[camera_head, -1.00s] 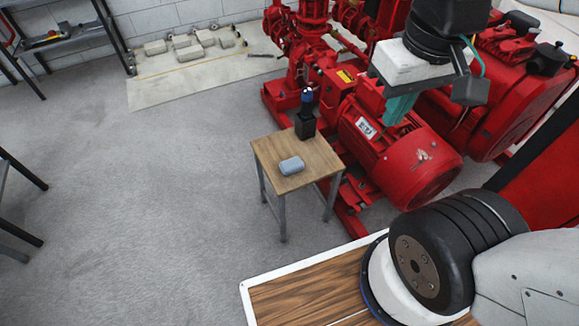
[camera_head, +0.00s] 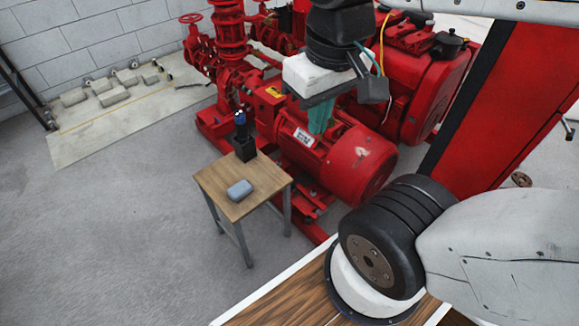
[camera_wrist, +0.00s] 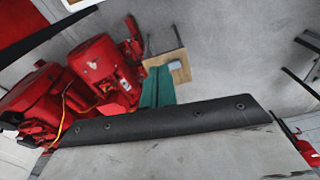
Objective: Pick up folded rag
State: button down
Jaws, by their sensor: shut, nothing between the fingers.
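The folded rag (camera_head: 239,190) is a small grey-blue pad lying on the wooden top of a small table (camera_head: 222,179). It also shows in the wrist view (camera_wrist: 174,65), on the table top near the upper middle. My gripper (camera_head: 320,118) has teal fingers and hangs in front of the red pump motor, apart from the rag and to the upper right of it in the head view. In the wrist view the teal fingers (camera_wrist: 157,88) are together with nothing between them, and they cover part of the table.
A black holder (camera_head: 244,149) with a dark blue-topped item stands on the table behind the rag. The red pumpset (camera_head: 335,150) stands close behind and right of the table. Grey blocks (camera_head: 110,88) lie by the wall. The floor left of the table is clear.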

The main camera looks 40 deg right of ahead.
aim_at(240, 189)
jog(key=u, duration=1.2)
jog(key=i, duration=0.7)
jog(key=z, duration=2.15)
